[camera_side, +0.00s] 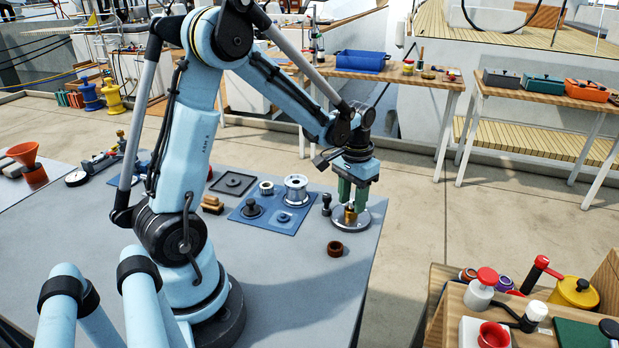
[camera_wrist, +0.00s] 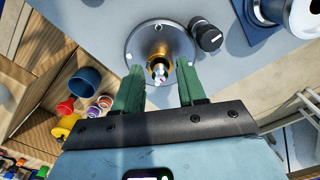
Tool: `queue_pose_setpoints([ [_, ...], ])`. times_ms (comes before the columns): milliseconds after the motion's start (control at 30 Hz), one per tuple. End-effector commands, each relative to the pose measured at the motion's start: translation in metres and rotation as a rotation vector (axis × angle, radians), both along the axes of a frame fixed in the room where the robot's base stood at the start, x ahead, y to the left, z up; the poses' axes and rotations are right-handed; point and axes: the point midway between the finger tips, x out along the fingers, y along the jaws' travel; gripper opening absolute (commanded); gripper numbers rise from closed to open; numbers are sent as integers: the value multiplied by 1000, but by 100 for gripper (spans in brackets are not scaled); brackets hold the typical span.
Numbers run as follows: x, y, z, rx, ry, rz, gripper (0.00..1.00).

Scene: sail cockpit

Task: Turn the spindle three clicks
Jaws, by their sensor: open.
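The spindle (camera_wrist: 159,66) is a small brass post with a pale, marked tip. It stands upright at the middle of a round grey metal plate (camera_wrist: 136,42). In the side view the brass spindle (camera_side: 350,215) and its plate (camera_side: 340,225) are near the right edge of the grey table. My gripper (camera_side: 352,205) points down over the plate with its green fingers at the spindle. In the wrist view my gripper (camera_wrist: 159,78) is open, one finger on either side of the spindle, with gaps showing. I cannot tell how low the fingertips reach beside it.
A black knob-like piece (camera_side: 326,204) stands close left of the plate. A brown ring (camera_side: 335,249) lies in front of it. A blue mat (camera_side: 264,232) with a metal spool (camera_side: 296,188) and black parts lies to the left. The table's front right is clear.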

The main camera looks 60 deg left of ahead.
Motion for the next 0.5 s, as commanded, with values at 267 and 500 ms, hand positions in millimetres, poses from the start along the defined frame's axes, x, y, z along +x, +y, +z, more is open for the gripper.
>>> queue_pose_setpoints([
  [267, 0, 0, 0, 0, 0, 0, 10],
  [500, 0, 0, 0, 0, 0, -36, 0],
])
